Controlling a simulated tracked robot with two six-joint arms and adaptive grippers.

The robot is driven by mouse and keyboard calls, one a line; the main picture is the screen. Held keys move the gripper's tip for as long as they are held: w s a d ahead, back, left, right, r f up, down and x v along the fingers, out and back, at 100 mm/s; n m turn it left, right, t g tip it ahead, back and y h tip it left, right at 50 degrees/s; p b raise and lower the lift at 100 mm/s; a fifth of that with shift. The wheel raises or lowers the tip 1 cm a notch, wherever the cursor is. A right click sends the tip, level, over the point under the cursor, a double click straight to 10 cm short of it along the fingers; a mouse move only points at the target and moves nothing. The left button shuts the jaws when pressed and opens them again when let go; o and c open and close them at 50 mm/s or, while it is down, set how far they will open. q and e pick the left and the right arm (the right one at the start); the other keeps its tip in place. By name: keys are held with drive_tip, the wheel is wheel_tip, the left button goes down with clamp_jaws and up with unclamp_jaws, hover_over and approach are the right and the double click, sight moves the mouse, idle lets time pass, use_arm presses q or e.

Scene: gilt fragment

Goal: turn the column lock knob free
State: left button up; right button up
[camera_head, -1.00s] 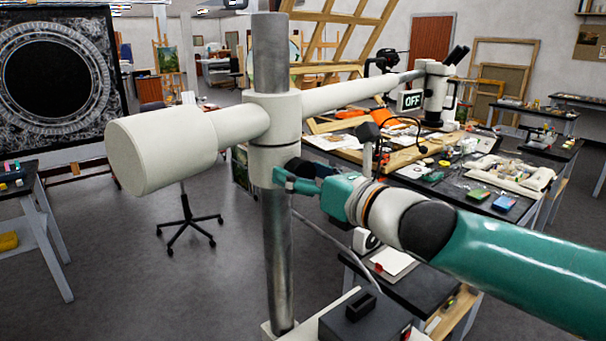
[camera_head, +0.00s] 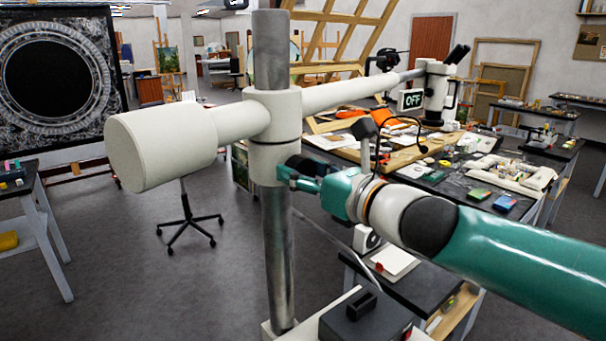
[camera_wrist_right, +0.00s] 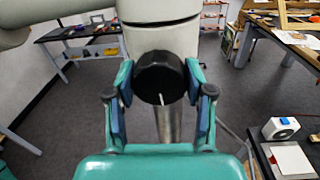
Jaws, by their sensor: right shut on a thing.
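The column is a grey metal post (camera_head: 277,255) with a white collar (camera_head: 273,163) around it. The column lock knob (camera_head: 298,162) is black and sticks out from the collar's right side, partly hidden by my fingers. In the right wrist view the round black knob (camera_wrist_right: 161,78) sits between the two finger pads, below the white collar (camera_wrist_right: 160,38). My right gripper (camera_head: 291,174) comes in from the right and is shut on the knob; both fingers also show in the right wrist view (camera_wrist_right: 160,95). My left gripper is not in view.
A white horizontal arm (camera_head: 340,92) crosses the column, with a thick cylinder (camera_head: 160,148) at its left end and a microscope (camera_head: 436,92) at its right. A sign (camera_head: 411,100) reads OFF. A cluttered table (camera_head: 470,185) stands behind my right arm.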

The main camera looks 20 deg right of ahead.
drive_tip(key=n+b, duration=0.1)
drive_tip(key=n, duration=0.2)
drive_tip(key=shift+f, duration=0.1)
drive_tip(key=n+b, duration=0.1)
drive_tip(key=n, duration=0.3)
drive_tip(key=shift+a+n, duration=0.1)
drive_tip(key=shift+n, duration=0.2)
drive_tip(key=n, duration=0.4)
drive_tip(key=shift+h+b, duration=0.3)
drive_tip(key=shift+h, duration=0.1)
drive_tip(key=shift+a+f+n, duration=0.1)
drive_tip(key=shift+f+n, duration=0.05)
drive_tip(key=shift+n, duration=1.05)
drive_tip(key=shift+a+f+n, duration=0.1)
drive_tip(key=shift+n, duration=1.1)
drive_tip(key=o, duration=0.9)
drive_tip(key=shift+o, duration=1.3)
drive_tip(key=shift+s, duration=0.1)
drive_tip(key=shift+d+r, duration=0.1)
drive_tip(key=shift+r, duration=0.05)
